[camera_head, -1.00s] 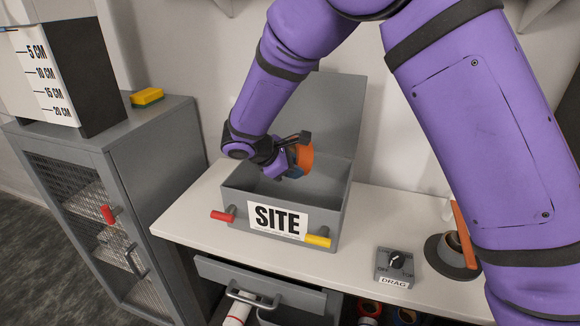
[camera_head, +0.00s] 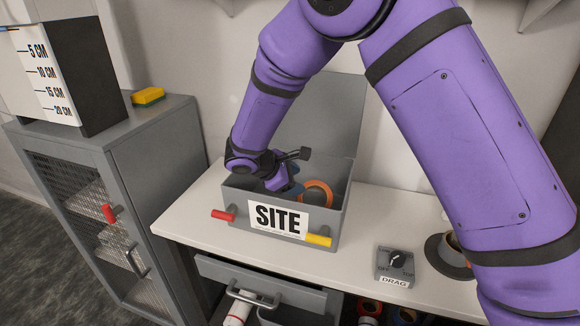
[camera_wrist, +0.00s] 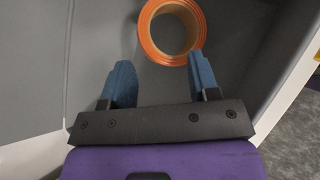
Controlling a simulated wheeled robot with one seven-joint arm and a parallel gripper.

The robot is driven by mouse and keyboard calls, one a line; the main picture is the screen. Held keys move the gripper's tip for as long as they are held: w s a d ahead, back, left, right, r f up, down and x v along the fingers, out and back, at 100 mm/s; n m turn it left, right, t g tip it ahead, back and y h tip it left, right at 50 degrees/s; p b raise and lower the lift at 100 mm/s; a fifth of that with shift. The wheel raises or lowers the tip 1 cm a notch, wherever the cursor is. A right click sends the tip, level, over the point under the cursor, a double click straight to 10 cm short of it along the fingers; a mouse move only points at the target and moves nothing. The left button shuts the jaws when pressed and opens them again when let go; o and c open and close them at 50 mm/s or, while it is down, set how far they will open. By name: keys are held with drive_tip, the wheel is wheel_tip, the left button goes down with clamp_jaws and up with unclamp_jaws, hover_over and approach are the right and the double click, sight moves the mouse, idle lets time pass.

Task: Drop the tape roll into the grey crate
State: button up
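The tape roll (camera_head: 318,183), an orange ring with a tan inside, is within the grey crate (camera_head: 343,208), toward its right side. The crate bears a "SITE" label, and its lid stands open at the back. My gripper (camera_head: 289,188) reaches down into the crate, left of the roll. In the wrist view my gripper (camera_wrist: 158,57) has its two blue fingers spread with nothing between them. The tape roll (camera_wrist: 148,46) shows just past the fingertips, near the right one. I cannot tell whether that finger touches it. The crate's front wall hides the roll's lower part.
The crate stands on a white bench (camera_head: 190,225). A "DRAG" knob box (camera_head: 394,268) and a round dark holder (camera_head: 437,262) are at the right. A grey mesh cabinet (camera_head: 160,150) stands at the left, with a yellow sponge (camera_head: 148,96) on top. A drawer (camera_head: 262,288) below is partly open.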

drive_tip(key=v, duration=1)
drive_tip(key=shift+a+r, duration=0.2)
drive_tip(key=shift+a, duration=0.1)
drive_tip(key=shift+s, duration=0.1)
drive_tip(key=s+d+r+m+g+y, duration=0.15)
drive_tip(key=s+d+r+m, duration=0.25)
drive_tip(key=d+r, duration=0.45)
drive_tip(key=s+d+r+m+g+y, duration=0.1)
drive_tip(key=s+d+r+m+y, duration=0.4)
drive_tip(key=d, duration=0.6)
drive_tip(key=s+d+r+m+t+y, duration=0.1)
drive_tip(key=s+d+m, duration=0.3)
drive_tip(key=s, duration=0.6)
drive_tip(key=s+d+r+m+t+y, duration=0.1)
drive_tip(key=s+d+r+m, duration=0.3)
drive_tip(key=s+d, duration=0.4)
drive_tip(key=shift+s+d+r+m+t, duration=0.25)
drive_tip(key=shift+s+m+t, duration=0.15)
drive_tip(key=shift+s+t, duration=0.45)
